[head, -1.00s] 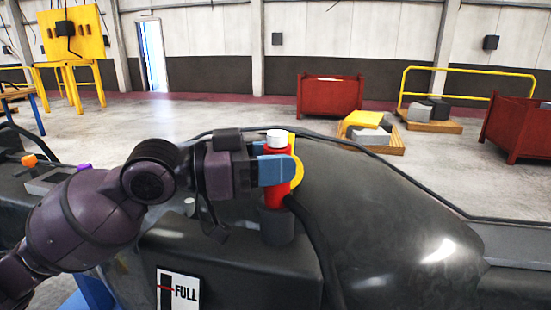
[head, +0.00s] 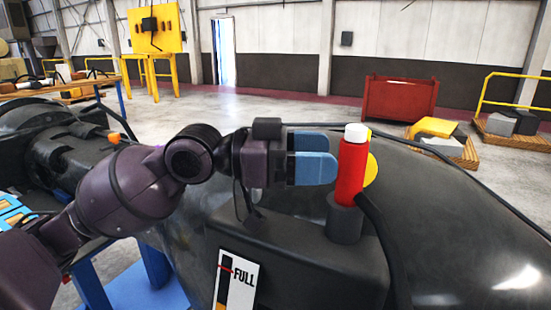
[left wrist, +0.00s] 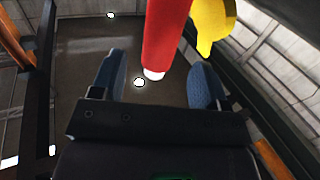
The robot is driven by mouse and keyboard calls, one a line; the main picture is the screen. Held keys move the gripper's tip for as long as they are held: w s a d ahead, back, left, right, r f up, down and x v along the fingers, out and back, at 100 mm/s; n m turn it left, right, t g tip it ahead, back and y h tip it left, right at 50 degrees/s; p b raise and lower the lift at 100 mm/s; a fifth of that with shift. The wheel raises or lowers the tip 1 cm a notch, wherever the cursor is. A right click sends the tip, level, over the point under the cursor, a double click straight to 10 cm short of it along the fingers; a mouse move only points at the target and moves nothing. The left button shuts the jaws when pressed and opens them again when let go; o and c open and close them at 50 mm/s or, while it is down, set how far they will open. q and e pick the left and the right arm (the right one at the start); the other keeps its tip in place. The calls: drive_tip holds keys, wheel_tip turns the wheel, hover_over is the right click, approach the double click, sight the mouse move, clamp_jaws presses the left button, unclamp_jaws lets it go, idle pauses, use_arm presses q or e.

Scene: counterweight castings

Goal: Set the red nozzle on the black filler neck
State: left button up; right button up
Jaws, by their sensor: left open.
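The red nozzle (head: 351,172) with a white cap stands upright on the black filler neck (head: 344,222), its lower end at the neck's top. A yellow part shows behind it, and a black hose runs down from it to the right. My left gripper (head: 334,168), with blue fingers, is open and just left of the nozzle, not around it. In the left wrist view the red nozzle (left wrist: 164,38) lies ahead of the spread blue fingers (left wrist: 160,84). My right gripper is not in view.
The neck rises from a large dark casting (head: 450,225) with a FULL gauge plate (head: 237,282) in front. Behind are a red bin (head: 399,98), a pallet with blocks (head: 442,140) and a yellow board (head: 156,30). Open floor lies between.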

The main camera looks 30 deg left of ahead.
use_arm(q)
drive_tip(key=b+v, duration=0.1)
drive_tip(key=v, duration=0.5)
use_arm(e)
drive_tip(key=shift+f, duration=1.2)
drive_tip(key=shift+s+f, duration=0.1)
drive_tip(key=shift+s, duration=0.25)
use_arm(q)
drive_tip(key=shift+s+a, duration=0.1)
